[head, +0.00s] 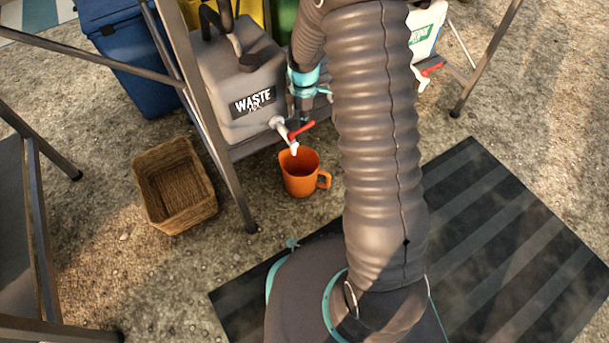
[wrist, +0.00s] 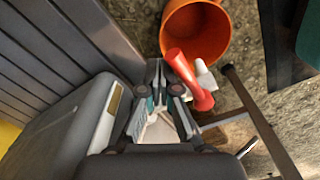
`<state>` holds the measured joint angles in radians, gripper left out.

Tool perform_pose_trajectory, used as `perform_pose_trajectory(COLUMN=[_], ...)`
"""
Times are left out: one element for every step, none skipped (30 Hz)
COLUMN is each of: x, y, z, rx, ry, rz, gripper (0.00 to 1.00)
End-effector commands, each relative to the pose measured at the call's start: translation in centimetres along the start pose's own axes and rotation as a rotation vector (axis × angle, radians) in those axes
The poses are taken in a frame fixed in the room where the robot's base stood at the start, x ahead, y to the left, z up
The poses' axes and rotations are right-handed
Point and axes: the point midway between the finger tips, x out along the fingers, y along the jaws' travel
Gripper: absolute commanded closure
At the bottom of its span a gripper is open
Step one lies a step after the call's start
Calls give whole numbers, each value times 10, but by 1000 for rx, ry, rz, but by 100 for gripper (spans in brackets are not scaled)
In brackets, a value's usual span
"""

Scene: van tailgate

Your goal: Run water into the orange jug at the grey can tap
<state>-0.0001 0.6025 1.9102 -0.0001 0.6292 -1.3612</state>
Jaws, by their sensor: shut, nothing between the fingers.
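The grey can (head: 243,85) labelled "WASTE" sits on a low shelf in the head view. Its white tap (head: 282,127) has a red lever (head: 301,129) turned out to the right. The orange jug (head: 300,178) stands upright on the ground below the spout, handle to the right. In the wrist view the jug (wrist: 197,32) shows a bare orange inside, and I see no water stream. My gripper (head: 305,114) is beside the tap. In the wrist view my gripper (wrist: 157,72) is shut and empty, close left of the red lever (wrist: 190,80); contact is unclear.
A wicker basket (head: 174,186) stands on the ground left of the jug. A metal stand leg (head: 222,150) rises between them. A white container (head: 425,30) with another red-levered tap is partly behind my arm. A dark striped mat (head: 500,240) lies at right.

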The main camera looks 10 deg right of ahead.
Motion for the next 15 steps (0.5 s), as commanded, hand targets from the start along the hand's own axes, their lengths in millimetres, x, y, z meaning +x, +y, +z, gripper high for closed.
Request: perform_pose_trajectory(x=[0,0,0,0,0,0,0,0,0,0,0,0,0,0,0], y=[-2,-3,-4,-5,-7,-8,-9,-10,-12,-13,-14,-15,-16,-18,-19], z=[1,1,2,2,3,3,4,4,5,5,6,6,7,7,8], rx=[0,0,0,0,0,0,0,0,0,0,0,0,0,0,0], ry=[0,0,0,0,0,0,0,0,0,0,0,0,0,0,0], rz=[0,1,1,0,0,0,0,0,0,0,0,0,0,0,0], gripper=[100,100,100,100,100,100,100,100,100,100,100,100,100,100,100])
